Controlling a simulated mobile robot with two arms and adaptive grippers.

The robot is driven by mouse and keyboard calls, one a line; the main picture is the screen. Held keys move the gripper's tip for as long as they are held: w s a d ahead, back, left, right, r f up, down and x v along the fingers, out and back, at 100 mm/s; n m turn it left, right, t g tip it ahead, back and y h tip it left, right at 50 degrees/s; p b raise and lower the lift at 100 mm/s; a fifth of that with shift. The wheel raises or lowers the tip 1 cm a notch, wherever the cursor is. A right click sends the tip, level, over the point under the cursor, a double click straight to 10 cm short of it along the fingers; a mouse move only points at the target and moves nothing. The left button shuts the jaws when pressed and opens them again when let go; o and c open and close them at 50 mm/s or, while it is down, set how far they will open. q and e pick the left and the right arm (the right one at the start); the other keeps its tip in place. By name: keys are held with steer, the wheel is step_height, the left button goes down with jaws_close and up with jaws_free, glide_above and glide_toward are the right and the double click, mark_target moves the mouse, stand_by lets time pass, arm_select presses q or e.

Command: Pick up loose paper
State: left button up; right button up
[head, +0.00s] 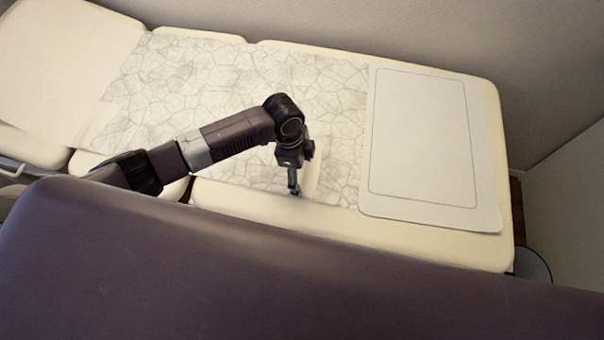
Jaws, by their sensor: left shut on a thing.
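My left gripper (295,188) points down at the near edge of the patterned sheet on a long cream padded bed. It is shut on a small pale piece that looks like loose paper (314,178). That piece shows just right of the fingers, partly hidden by the gripper and wrist. I cannot tell whether it still touches the sheet below. My right gripper is not in view.
The bed (420,244) runs along a grey wall. A crackle-patterned sheet (215,75) covers its middle. A flat white panel with a thin rectangular outline (420,140) lies at the right end. A blank pale section (60,60) is at far left.

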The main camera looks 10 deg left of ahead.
arm_select(q)
steer(key=shift+r, duration=0.4)
step_height(320, 180, up, 19)
steer(key=b, duration=0.1)
step_height(320, 180, up, 6)
steer(key=p, duration=0.7)
glide_above(301, 176)
steer(key=shift+r, duration=0.1)
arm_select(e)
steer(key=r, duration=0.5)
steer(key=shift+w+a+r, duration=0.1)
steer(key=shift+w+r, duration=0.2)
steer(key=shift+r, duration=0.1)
